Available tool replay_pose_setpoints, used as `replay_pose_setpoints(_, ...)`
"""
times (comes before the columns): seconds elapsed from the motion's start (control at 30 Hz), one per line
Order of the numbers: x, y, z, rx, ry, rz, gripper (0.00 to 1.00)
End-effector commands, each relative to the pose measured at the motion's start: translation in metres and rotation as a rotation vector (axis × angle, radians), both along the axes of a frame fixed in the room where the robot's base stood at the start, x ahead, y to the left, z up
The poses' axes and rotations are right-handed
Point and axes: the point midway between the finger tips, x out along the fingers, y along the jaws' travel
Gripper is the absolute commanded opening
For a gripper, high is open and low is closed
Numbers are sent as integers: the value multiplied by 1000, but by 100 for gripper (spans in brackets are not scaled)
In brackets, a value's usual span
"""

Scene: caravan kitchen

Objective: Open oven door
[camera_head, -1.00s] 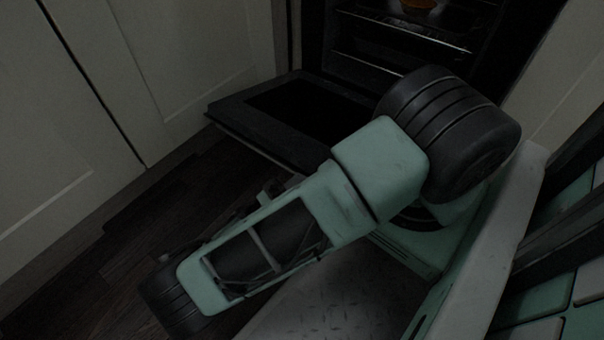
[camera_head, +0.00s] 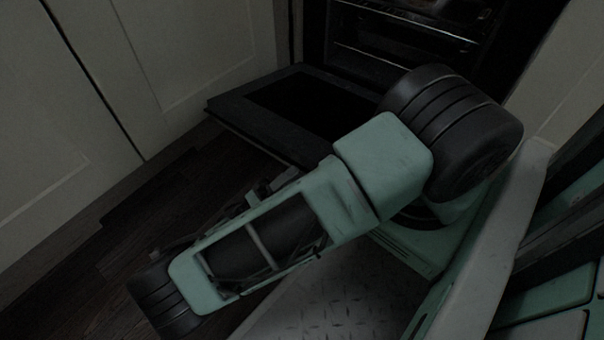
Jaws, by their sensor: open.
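The oven door (camera_head: 258,121) is a dark panel with a black glass middle, in the centre of the head view. It is swung down and lies open in front of the dark oven (camera_head: 400,45), whose inside shows. My arm crosses in front of the door's right part and hides it. My gripper (camera_head: 284,181) is mostly hidden behind my forearm. Only a small dark part of it shows, close to the door's front edge in the picture. It seems open, and I cannot tell whether it touches the door.
Metal oven racks (camera_head: 405,56) show inside the oven. Pale cabinet fronts (camera_head: 195,50) stand left of the oven, close to the door's left side. The dark wooden floor (camera_head: 120,235) is clear at the lower left. A pale panel (camera_head: 565,85) stands right of the oven.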

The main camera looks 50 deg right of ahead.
Motion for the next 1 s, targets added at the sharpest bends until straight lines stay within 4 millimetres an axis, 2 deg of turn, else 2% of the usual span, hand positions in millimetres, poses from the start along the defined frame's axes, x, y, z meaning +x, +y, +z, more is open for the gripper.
replay_pose_setpoints(0.03, 8, 16, -3, 0, -6, 8, 32)
replay_pose_setpoints(0.07, 11, 23, -4, -2, -6, 9, 33)
replay_pose_setpoints(0.1, 15, 32, -3, 1, -6, 11, 44)
replay_pose_setpoints(0.13, 18, 39, -3, 1, -6, 12, 50)
replay_pose_setpoints(0.17, 21, 45, -3, 1, -7, 13, 37)
replay_pose_setpoints(0.2, 25, 53, -3, 1, -6, 13, 32)
replay_pose_setpoints(0.4, 38, 81, 0, -1, -4, 9, 32)
replay_pose_setpoints(0.6, 43, 93, 1, -3, -3, 6, 32)
replay_pose_setpoints(1.0, 43, 93, 2, -4, -3, 5, 32)
